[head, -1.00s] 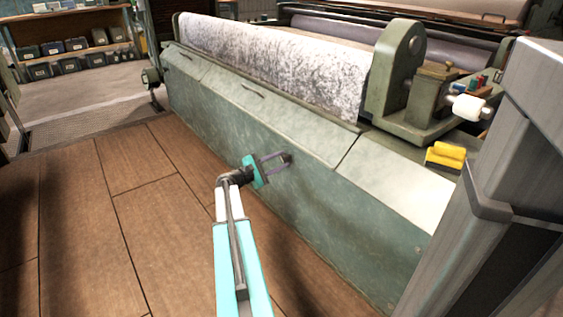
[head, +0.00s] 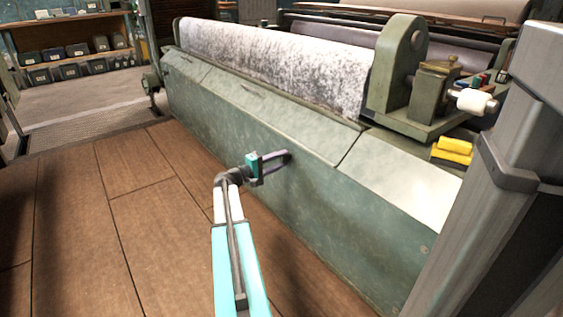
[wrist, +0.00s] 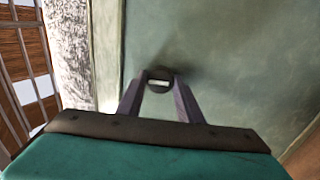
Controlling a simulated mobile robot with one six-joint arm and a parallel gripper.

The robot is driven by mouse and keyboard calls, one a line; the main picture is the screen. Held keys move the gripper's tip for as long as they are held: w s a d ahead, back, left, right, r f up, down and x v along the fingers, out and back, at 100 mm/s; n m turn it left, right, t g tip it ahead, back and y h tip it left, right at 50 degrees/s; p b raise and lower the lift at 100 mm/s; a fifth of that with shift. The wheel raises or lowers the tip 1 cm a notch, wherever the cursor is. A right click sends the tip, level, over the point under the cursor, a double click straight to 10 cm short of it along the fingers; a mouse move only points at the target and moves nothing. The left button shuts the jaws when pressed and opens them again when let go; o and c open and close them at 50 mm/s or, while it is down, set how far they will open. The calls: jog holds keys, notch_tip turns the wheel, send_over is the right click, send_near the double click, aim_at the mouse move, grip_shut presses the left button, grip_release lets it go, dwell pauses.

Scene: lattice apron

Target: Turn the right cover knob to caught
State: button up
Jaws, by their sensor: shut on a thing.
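The machine's long green front cover (head: 230,120) runs from left to right in the head view. A small dark round knob (wrist: 159,82) with a pale mark across it shows on the green panel in the wrist view. My gripper (head: 287,156) reaches the panel, and its two grey fingers (wrist: 160,76) are shut on the knob from both sides. The pale mark lies about level in the wrist picture. In the head view the fingers hide most of the knob. I see no readable label beside it.
A speckled roller (head: 280,65) lies above the cover. Yellow blocks (head: 453,148) and a white spool (head: 473,101) sit at the right end. A small round fitting (head: 424,249) shows low on the panel. A grey post (head: 500,180) stands at right. The wooden floor (head: 100,220) is clear.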

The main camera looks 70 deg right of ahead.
jog(key=shift+s+a+f, duration=0.1)
jog(key=shift+s+f, duration=0.05)
jog(key=shift+s, duration=0.1)
jog(key=o, duration=1)
jog(key=shift+w, duration=0.1)
jog(key=p+v, duration=0.4)
jog(key=v, duration=0.9)
jog(key=shift+w+a+p, duration=0.25)
jog(key=shift+w+p, duration=0.05)
jog(key=shift+p, duration=0.1)
